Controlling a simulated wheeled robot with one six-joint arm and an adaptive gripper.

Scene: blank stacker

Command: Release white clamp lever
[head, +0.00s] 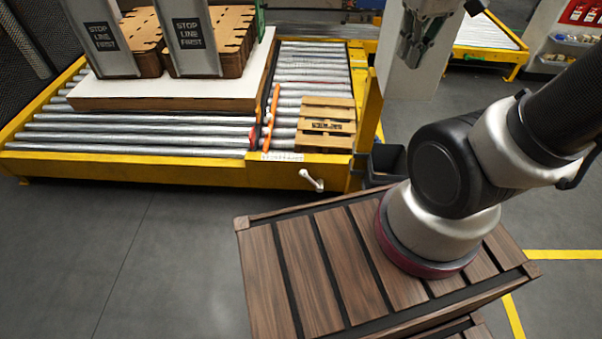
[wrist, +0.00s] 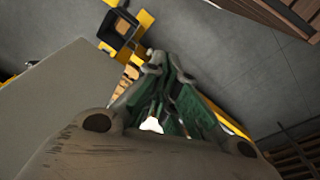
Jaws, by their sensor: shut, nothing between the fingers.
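The white clamp lever (head: 312,180) sticks out from the front of the yellow conveyor frame (head: 215,174), near its right end. It slants down to the right and nothing touches it. My gripper (head: 408,52) is at the top of the head view, well above and to the right of the lever, beside a pale upright panel. It is shut and empty. In the wrist view its greenish fingers (wrist: 156,68) point away from the camera. I cannot make out the lever in that view; a small bright patch between the finger links is unclear.
The roller conveyor bears a white board (head: 165,104) with stacked brown blanks (head: 232,45). A small wooden pallet (head: 325,124) sits on the rollers above the lever. A yellow post (head: 369,110) and a dark bin (head: 385,160) stand right of it.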

